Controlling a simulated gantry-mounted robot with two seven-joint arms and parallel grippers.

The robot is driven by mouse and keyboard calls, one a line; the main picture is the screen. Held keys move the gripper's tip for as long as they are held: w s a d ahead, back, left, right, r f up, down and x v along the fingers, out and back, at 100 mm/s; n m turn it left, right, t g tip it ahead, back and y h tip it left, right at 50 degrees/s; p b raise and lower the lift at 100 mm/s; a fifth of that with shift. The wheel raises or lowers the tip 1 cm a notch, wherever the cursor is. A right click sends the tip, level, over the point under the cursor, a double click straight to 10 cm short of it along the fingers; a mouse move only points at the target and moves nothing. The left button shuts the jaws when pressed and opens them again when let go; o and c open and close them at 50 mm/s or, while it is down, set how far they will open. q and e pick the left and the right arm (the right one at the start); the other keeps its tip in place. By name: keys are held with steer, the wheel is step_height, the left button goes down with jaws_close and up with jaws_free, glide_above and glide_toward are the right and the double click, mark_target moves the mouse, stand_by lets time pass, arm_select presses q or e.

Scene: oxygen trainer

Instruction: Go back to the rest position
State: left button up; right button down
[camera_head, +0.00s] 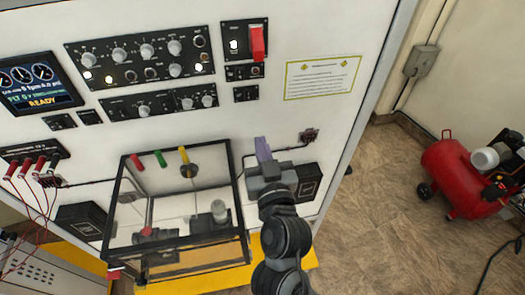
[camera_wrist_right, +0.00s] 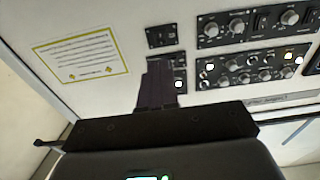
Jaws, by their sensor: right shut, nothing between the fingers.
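My right gripper (camera_head: 263,149) shows in the head view in front of the white panel (camera_head: 230,120), just right of the clear box. Its purple-grey fingers are shut together with nothing between them. In the right wrist view the shut fingers (camera_wrist_right: 156,82) point toward the panel and its small switch plates. I cannot tell from these views how far the fingertips are from the panel. My left gripper is in neither view.
A clear black-framed box (camera_head: 238,205) with coloured-knob valves stands left of my right arm on a yellow base (camera_head: 200,283). Control rows (camera_head: 139,57), a red switch cover (camera_head: 257,43) and a screen (camera_head: 39,84) are above. A red compressor (camera_head: 452,172) stands on open floor at right.

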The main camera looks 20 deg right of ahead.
steer(key=shift+s, duration=0.3)
steer(key=s+d+f+n+g+y+p, duration=0.1)
steer(key=s+d+f+g, duration=0.15)
steer(key=f, duration=0.35)
steer(key=s+d+f+n+g+p, duration=0.1)
steer(key=s+d+f+g+p, duration=0.1)
steer(key=s+f, duration=0.35)
steer(key=s+d+f+n+g+y+p, duration=0.1)
steer(key=s+d+f+g, duration=0.1)
steer(key=f, duration=0.6)
steer(key=s+f+g, duration=0.3)
steer(key=s+g, duration=0.1)
steer(key=s, duration=0.3)
steer(key=s+f+n+g+y, duration=0.1)
steer(key=s+f+g, duration=0.3)
steer(key=s, duration=0.3)
steer(key=shift+s+f, duration=0.15)
steer(key=shift+s, duration=0.05)
